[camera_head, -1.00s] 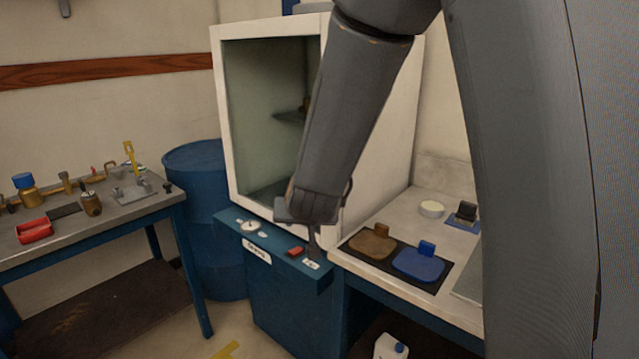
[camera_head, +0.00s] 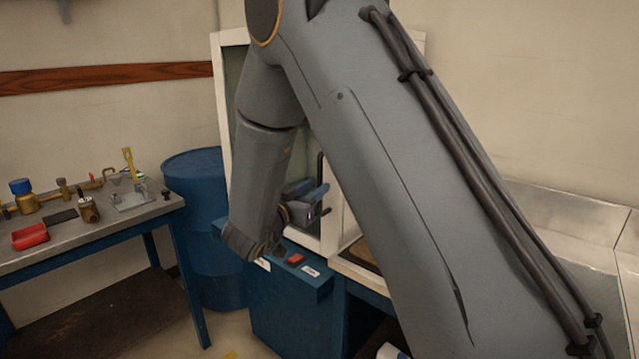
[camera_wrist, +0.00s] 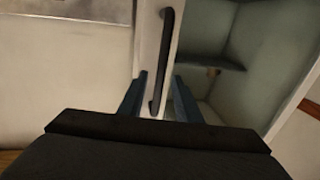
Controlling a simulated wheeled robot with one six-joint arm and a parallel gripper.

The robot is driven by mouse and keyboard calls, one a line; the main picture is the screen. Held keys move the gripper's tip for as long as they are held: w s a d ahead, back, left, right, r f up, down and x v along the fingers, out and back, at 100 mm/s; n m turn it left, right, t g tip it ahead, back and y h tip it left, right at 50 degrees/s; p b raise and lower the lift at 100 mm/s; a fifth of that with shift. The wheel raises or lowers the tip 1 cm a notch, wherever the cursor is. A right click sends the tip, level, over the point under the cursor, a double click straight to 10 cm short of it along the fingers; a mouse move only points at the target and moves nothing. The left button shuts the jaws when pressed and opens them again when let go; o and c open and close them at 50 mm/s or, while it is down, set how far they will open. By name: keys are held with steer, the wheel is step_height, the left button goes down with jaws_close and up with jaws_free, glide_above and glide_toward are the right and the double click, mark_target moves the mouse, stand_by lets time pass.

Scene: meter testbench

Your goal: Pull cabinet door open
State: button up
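The white cabinet (camera_head: 228,120) stands behind my arm in the head view, with much of its front hidden. Its dark vertical bar handle (camera_wrist: 166,40) is on a white door frame strip (camera_wrist: 150,40) in the wrist view; it also shows in the head view (camera_head: 320,168). My gripper (camera_wrist: 159,80) is open, with one blue finger on each side of the handle's lower part. Gaps show between the fingers and the handle. In the head view my gripper (camera_head: 318,196) is at the handle. The cabinet interior with a dark shelf (camera_wrist: 212,62) shows right of the strip.
A blue bench (camera_head: 285,295) with a red item (camera_head: 296,258) stands below the cabinet. A blue barrel (camera_head: 195,180) and a tool table (camera_head: 90,225) are to the left.

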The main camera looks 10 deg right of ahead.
mark_target(318, 185)
steer(key=shift+p+x, duration=0.35)
steer(key=shift+x, duration=1.4)
jaws_close()
